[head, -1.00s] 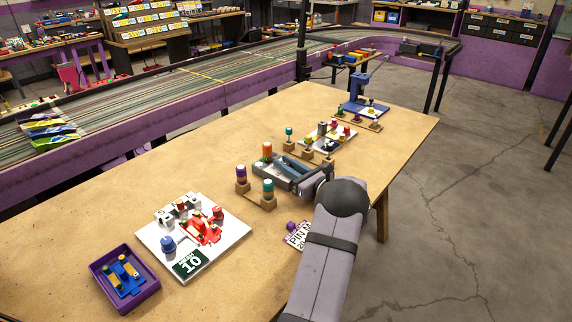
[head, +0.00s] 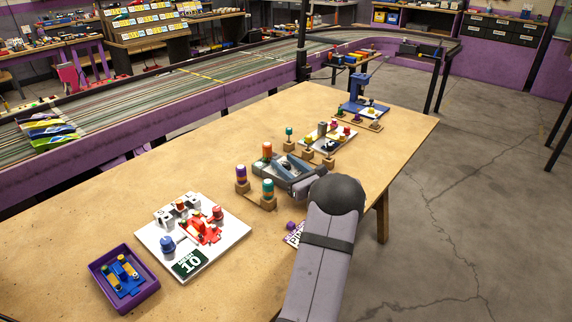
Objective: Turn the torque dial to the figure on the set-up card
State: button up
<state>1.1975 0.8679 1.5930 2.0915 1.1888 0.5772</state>
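I cannot single out the torque dial for certain. A green card (head: 190,262) reading what looks like "MESH 10" lies on the front corner of a white board (head: 152,240). That board carries a red fixture (head: 207,233) and a blue knob-like piece (head: 167,243). A second, white card (head: 292,235) with a purple piece on it is partly hidden by my arm; its text is only partly visible. My gripper (head: 280,170) is over the middle of the bench, beside an orange-topped peg and well beyond the board. Its fingertips are too small to read as open or shut.
Purple- and teal-banded pegs (head: 268,190) on wooden blocks stand close in front of my gripper. A purple tray (head: 97,284) sits at the front left. A second white board with small coloured parts and a blue press (head: 365,95) stand farther back. The bench's left middle is bare.

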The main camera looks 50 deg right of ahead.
jog(key=shift+v, duration=3.65)
jog(key=shift+r, duration=0.15)
